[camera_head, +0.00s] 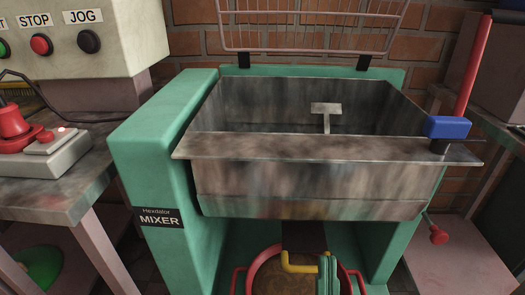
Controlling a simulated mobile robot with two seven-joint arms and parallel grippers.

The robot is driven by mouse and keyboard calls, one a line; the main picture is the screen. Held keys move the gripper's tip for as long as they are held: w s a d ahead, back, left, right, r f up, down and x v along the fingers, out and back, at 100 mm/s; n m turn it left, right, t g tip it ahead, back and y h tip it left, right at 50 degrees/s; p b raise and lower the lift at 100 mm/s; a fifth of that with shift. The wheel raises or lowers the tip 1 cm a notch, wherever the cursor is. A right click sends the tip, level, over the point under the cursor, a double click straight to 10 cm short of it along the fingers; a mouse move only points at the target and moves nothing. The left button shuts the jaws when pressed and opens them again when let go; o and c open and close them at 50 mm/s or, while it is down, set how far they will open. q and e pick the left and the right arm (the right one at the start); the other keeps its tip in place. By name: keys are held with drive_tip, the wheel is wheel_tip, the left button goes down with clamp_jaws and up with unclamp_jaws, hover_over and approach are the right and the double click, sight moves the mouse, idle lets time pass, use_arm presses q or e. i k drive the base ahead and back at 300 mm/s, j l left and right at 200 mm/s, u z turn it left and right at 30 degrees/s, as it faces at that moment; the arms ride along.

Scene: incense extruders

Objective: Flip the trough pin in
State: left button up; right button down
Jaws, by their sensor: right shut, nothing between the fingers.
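The metal trough (310,178) sits level in the green mixer frame (150,140). Below it, near the bottom edge, a yellow bent lever (299,268) points left with its end turned up; it looks like the trough pin, but whether it is in cannot be told. My right gripper (327,264) is at the bottom centre, just right of the lever. Its fingers are shut with nothing between them. Contact with the lever cannot be made out. My left gripper is not in view.
A round container (266,272) with red handles stands below the trough. A red-knobbed rod (438,236) sticks out at the lower right. A red lever (468,75) with a blue block (447,127) rises at the trough's right end. A control box (95,45) stands left.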

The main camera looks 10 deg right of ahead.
sight(438, 237)
drive_tip(key=k+j, duration=0.15)
drive_tip(key=k, duration=0.35)
drive_tip(key=k+j, duration=0.2)
drive_tip(key=k, duration=0.25)
